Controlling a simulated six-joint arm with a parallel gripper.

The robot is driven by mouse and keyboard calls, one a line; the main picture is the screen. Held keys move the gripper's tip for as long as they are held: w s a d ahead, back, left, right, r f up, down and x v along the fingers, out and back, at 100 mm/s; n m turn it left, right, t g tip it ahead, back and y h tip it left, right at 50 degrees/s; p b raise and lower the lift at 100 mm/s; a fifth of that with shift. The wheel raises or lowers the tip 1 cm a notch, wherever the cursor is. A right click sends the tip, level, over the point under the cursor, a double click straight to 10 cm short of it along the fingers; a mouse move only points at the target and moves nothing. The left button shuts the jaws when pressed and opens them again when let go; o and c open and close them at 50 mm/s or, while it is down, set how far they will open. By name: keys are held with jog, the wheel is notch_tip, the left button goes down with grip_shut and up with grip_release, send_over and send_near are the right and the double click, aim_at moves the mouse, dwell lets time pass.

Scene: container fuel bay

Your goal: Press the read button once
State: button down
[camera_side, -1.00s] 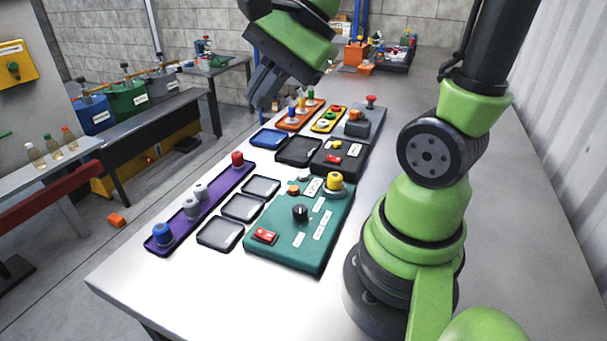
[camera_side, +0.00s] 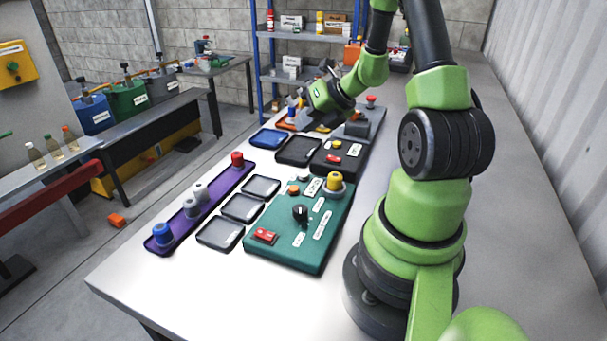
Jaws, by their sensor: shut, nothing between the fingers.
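I cannot read the labels, so I cannot tell which control is the read button. A green control box (camera_side: 298,250) stands at the table's middle, with a black knob (camera_side: 300,214), a red rocker switch (camera_side: 265,236), a yellow knob (camera_side: 334,182) and a small orange button (camera_side: 293,190). Behind it, a black box (camera_side: 325,168) carries a small yellow button (camera_side: 337,145) and a red switch. My gripper (camera_side: 304,110) is shut and empty, above the far panels beyond the black box. It partly hides the orange and yellow panels.
A blue tray (camera_side: 270,138) is farther back. A grey box (camera_side: 362,131) with a red button (camera_side: 371,100) stands near my gripper. The near table is clear.

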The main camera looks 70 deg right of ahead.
aim_at(306, 174)
jog(key=shift+f, duration=0.15)
jog(key=shift+f, duration=4.25)
jog(key=shift+f, duration=0.1)
jog(key=shift+f, duration=0.3)
jog(key=shift+f, duration=0.45)
jog(key=shift+r, duration=0.1)
jog(key=shift+a+r, duration=0.1)
jog(key=shift+r, duration=0.65)
jog(key=shift+r, duration=2.5)
